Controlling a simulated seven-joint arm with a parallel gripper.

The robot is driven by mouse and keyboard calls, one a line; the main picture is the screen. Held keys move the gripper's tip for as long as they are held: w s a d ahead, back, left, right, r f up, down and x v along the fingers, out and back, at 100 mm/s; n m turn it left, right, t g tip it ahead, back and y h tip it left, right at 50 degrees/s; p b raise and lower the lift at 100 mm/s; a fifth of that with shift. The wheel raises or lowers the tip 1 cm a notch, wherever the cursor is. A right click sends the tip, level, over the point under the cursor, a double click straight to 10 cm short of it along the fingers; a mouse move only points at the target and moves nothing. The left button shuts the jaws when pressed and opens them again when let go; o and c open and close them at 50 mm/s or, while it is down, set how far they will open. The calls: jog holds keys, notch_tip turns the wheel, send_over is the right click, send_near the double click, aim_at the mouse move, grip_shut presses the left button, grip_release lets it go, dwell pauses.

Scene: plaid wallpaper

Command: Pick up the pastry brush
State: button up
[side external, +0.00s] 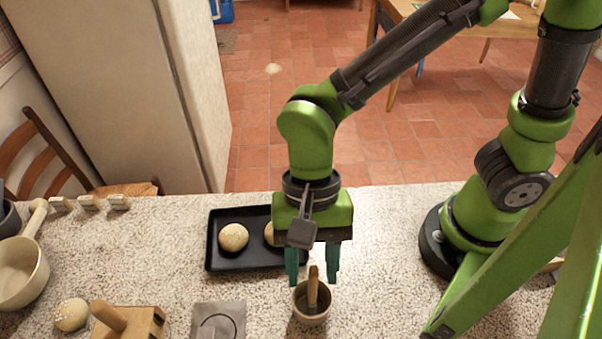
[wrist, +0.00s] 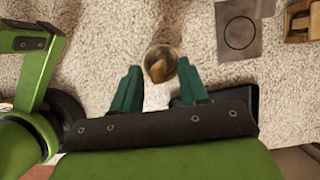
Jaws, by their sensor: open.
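The pastry brush (side external: 313,288) stands upright in a small round cup (side external: 311,317) on the speckled countertop, its wooden handle rising above the rim. Its lower part is hidden inside the cup. My gripper (side external: 312,280) is open, with two teal fingers pointing down just above and behind the cup. In the wrist view the cup (wrist: 148,52) and the brush handle (wrist: 158,70) lie just ahead of the fingertips, roughly centred in the gap between them. The fingers of my gripper (wrist: 156,72) hold nothing.
A black tray (side external: 215,262) with round dough balls (side external: 233,237) lies behind and left of the cup. A grey square plate (side external: 218,320), a wooden block with a peg (side external: 128,320), a loose ball (side external: 72,314) and a beige pan (side external: 22,272) stand farther left. Counter right of the cup is clear.

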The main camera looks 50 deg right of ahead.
aim_at(313, 294)
jog(key=x, duration=0.5)
jog(key=shift+d+f, duration=0.15)
jog(key=shift+d, duration=0.1)
jog(key=shift+w, duration=0.1)
jog(key=shift+c, duration=0.2)
grip_shut()
